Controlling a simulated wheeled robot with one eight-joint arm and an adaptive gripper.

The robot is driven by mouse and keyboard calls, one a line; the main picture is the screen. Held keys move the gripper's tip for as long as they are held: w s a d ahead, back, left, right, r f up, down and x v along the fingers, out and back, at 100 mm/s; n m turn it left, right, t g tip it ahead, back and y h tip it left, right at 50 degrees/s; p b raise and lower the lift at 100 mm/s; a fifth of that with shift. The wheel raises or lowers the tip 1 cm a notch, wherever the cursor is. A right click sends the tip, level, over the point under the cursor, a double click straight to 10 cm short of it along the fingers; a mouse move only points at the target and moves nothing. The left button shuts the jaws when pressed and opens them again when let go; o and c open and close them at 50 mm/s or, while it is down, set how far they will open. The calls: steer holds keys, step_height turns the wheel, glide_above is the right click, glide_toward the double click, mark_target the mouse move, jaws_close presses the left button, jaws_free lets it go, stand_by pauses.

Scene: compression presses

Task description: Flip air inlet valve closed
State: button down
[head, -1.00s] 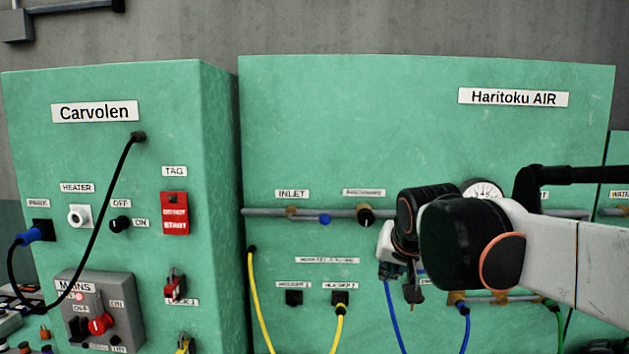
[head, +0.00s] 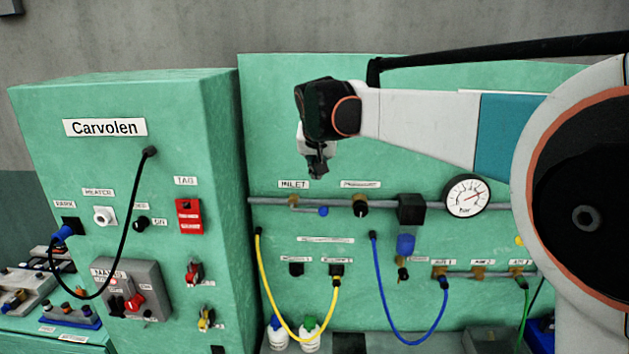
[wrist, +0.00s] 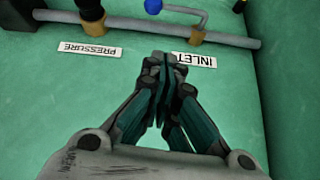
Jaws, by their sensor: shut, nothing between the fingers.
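The air inlet valve has a small brass body (head: 293,203) on the horizontal grey pipe, below and beside the INLET label (head: 293,184). Its blue-tipped handle (head: 323,211) lies to the right of the body, roughly along the pipe. The wrist view is upside down and shows the brass body (wrist: 197,32) and the blue knob (wrist: 153,6) at its top edge. My gripper (head: 318,170) is shut and empty, just above and right of the INLET label in the head view. Its closed fingertips (wrist: 165,60) point toward the pipe, apart from the valve.
A black-knobbed pressure regulator (head: 360,206), a black block (head: 411,209) and a gauge (head: 466,195) sit right along the pipe. A yellow hose (head: 275,310) and a blue hose (head: 385,310) hang below. The Carvolen cabinet (head: 120,190) juts out at left.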

steer(key=shift+s+a+r+n+g+p, duration=0.3)
steer(key=shift+a+r+n+p, duration=0.1)
steer(key=shift+a+r+p, duration=0.4)
steer(key=shift+f, duration=0.1)
